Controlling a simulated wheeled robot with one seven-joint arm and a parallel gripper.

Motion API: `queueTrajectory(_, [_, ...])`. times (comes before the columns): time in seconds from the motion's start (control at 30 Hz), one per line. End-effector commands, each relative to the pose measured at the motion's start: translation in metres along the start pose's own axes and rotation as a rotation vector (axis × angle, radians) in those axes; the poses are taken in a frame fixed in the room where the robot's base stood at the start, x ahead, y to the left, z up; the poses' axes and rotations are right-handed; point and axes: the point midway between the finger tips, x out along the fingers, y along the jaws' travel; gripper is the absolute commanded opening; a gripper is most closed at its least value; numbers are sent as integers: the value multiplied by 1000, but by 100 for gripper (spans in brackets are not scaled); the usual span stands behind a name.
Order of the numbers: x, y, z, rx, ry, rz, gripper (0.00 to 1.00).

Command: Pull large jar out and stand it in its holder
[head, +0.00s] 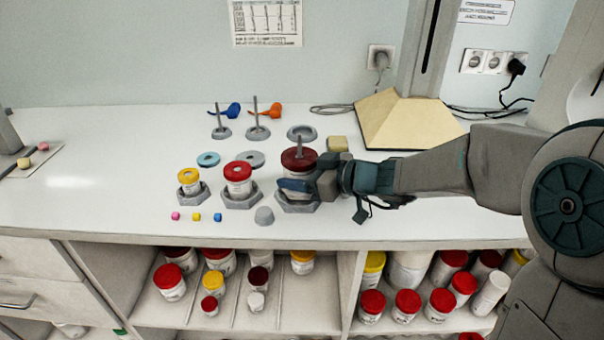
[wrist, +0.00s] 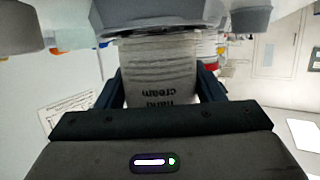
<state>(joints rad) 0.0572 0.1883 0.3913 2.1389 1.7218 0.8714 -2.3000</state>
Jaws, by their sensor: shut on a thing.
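The large jar, white with a dark red lid (head: 292,161), is upright at the right of the jar row in the head view. A short grey rod shows at the middle of its lid. My gripper (head: 297,188) is shut on its body from the right and hides much of it. The grey six-sided holder (head: 297,207) is directly under the jar. The wrist view, upside down, shows the jar's "hand cream" label (wrist: 162,85) between my fingers, with the grey holder (wrist: 160,14) against its base. Whether the jar is fully seated is unclear.
A red-lidded jar (head: 238,178) and a yellow-lidded jar (head: 189,180) stand in holders to the left. A grey dome (head: 264,215) sits in front. The counter's left is mostly clear.

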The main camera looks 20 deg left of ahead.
Motion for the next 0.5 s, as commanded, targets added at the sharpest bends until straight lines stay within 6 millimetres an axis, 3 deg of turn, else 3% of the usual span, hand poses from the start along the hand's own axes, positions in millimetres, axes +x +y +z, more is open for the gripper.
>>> queueTrajectory(0.3, [1, 0, 4, 0, 1, 0, 34])
queueTrajectory(0.33, [1, 0, 4, 0, 1, 0, 64])
queueTrajectory(0.4, [1, 0, 4, 0, 1, 0, 84])
queueTrajectory(0.5, [1, 0, 4, 0, 0, 0, 87])
